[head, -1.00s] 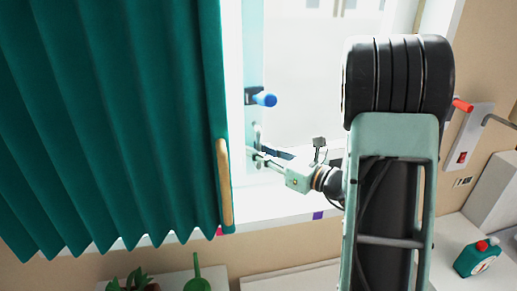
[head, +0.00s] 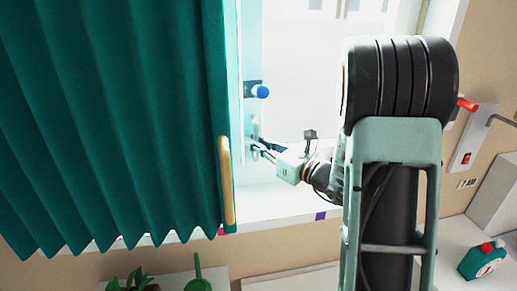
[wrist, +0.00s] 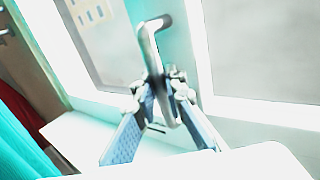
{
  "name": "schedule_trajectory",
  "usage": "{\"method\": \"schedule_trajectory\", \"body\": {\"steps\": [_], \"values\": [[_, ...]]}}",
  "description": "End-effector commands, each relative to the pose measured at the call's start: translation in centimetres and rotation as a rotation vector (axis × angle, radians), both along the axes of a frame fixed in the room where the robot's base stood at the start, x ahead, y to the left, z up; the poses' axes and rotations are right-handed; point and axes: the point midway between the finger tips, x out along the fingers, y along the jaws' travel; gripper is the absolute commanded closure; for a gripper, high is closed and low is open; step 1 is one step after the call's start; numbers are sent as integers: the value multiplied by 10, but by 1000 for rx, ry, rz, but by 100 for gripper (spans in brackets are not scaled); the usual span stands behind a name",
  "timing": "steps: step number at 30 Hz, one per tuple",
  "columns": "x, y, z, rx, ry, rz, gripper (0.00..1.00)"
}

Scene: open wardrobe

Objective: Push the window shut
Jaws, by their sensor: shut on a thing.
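The window (head: 253,45) has a pale teal sash standing at an angle to the bright opening, beside the curtain. A blue-ended knob (head: 261,91) sticks out from the sash. Below it is a grey metal handle (head: 255,130), which shows bent and large in the wrist view (wrist: 150,45). My gripper (head: 258,148) reaches in from the right at this handle. In the wrist view my gripper's two blue-padded fingers (wrist: 163,88) are shut on the metal handle, one on each side. The head view shows the fingertips small, partly merging with the sash.
A green pleated curtain (head: 110,110) with a wooden grip (head: 226,180) hangs close left of the sash. The white sill (head: 275,202) lies below. At right are a switch panel (head: 472,140), a red lever end (head: 467,104) and a green bottle (head: 482,261).

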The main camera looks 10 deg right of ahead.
Motion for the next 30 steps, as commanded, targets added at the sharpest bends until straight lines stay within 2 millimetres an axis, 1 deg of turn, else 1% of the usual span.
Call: {"method": "schedule_trajectory", "body": {"steps": [5,6,8,16,19,23,30], "values": [[0,0,1,0,0,0,99],[0,0,1,0,0,0,88],[0,0,0,0,0,0,82],[-1,0,0,1,1,1,82],[-5,-4,0,0,1,0,82],[-19,-15,0,0,1,-3,82],[-63,-44,0,0,1,-4,82]]}}
